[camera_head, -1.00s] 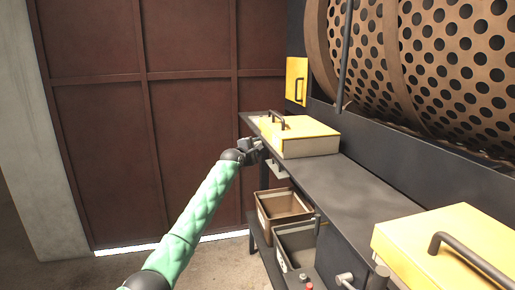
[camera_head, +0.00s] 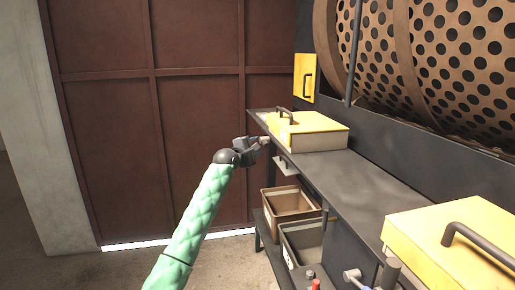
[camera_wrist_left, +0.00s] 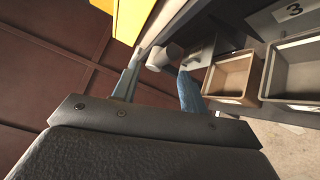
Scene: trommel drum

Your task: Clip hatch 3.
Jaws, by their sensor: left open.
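A hatch with a yellow lid (camera_head: 310,123) and a dark handle lies closed at the far end of the dark bench. My left gripper (camera_head: 264,142) is at the bench's front edge, just left of and below this hatch. In the left wrist view its two fingers (camera_wrist_left: 162,60) are apart, with a grey rounded knob-like part (camera_wrist_left: 160,56) by the tips. I cannot tell whether they touch it. A pale metal plate (camera_wrist_left: 199,52) is beside the right finger. A label reading 3 (camera_wrist_left: 293,10) is at the upper right. My right gripper is out of view.
A second yellow-lidded hatch (camera_head: 455,245) is on the near bench. A brown bin (camera_head: 290,204) and a grey bin (camera_head: 303,240) stand below the bench edge. The perforated drum (camera_head: 450,60) is behind. The bench top between the hatches is clear.

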